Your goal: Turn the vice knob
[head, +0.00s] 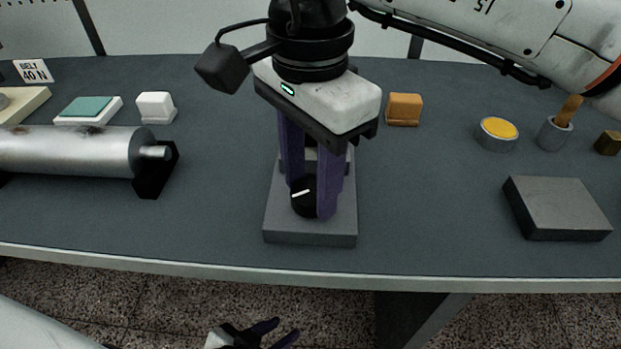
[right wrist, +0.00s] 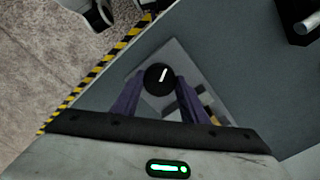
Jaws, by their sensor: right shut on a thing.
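The vice knob is a round black knob (head: 303,196) with a white line on its face, on the front of a small grey vice on a grey base plate (head: 310,238). My right gripper (head: 315,200) reaches down from above with its purple fingers on either side of the knob, shut on it. In the right wrist view the knob (right wrist: 158,79) shows between the fingertips (right wrist: 157,84), its white line tilted. The upper part of the vice is partly hidden behind the fingers. My left gripper (head: 272,335) is low, below the table's front edge, its fingers apart and empty.
A metal roller (head: 75,151) lies at the left on a black stand. A white block (head: 155,107) and an orange block (head: 404,109) stand behind. A yellow-topped tin (head: 497,134) and a flat grey block (head: 557,208) are at the right. The table beside the vice is clear.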

